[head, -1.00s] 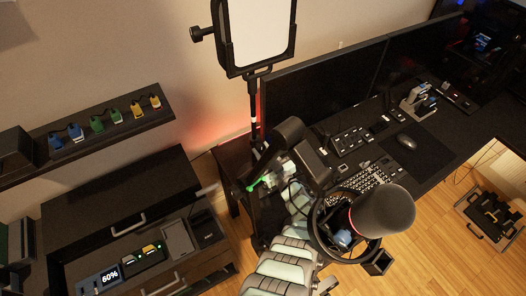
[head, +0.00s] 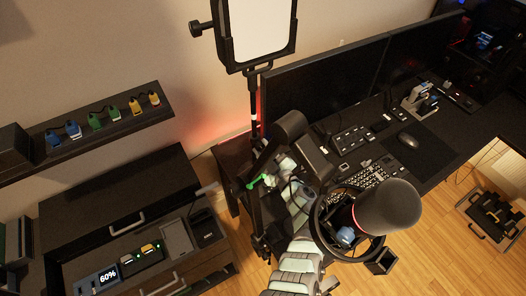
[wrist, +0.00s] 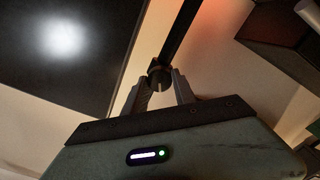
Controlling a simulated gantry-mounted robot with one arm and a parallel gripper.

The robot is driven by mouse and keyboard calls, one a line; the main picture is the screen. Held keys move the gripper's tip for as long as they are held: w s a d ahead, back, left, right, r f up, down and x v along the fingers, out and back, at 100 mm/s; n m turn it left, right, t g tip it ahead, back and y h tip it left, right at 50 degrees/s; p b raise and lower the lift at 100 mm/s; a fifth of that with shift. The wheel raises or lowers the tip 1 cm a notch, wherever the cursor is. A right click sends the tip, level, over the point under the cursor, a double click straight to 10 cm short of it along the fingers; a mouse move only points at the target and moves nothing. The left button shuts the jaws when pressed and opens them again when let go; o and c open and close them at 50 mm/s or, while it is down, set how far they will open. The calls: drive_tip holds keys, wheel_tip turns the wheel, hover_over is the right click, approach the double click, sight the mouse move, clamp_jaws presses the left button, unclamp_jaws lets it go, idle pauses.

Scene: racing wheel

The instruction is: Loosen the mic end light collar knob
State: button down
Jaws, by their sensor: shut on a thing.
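In the wrist view the collar knob (wrist: 158,73) is a small dark round piece on a thin black pole (wrist: 182,35). My gripper (wrist: 160,82) has its two grey fingers on either side of the knob and is shut on it. In the head view the light panel (head: 258,32) stands on its slim black stem (head: 253,100). The large dark foam microphone (head: 388,207) is at the right front. My pale jointed arm reaches up to the area below the stem. The fingertips and the knob cannot be made out there, behind black boom parts (head: 288,127).
A steering wheel (head: 324,232) stands close to the right of my arm. Monitors (head: 325,97) and a desk with a keyboard (head: 368,178) are behind. A dark cabinet (head: 125,205) and a wall shelf (head: 100,133) are at the left. Open wooden floor shows at the lower right.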

drive_tip(key=shift+s+f+n+b, duration=0.1)
drive_tip(key=shift+f+n+b, duration=0.3)
drive_tip(key=shift+n, duration=0.2)
drive_tip(key=n+b, duration=0.9)
drive_tip(key=shift+r+b, duration=0.1)
drive_tip(key=shift+b, duration=0.2)
drive_tip(key=shift+r+n, duration=0.1)
drive_tip(key=shift+n, duration=0.3)
drive_tip(key=c, duration=1)
unclamp_jaws()
drive_tip(key=shift+r, duration=0.1)
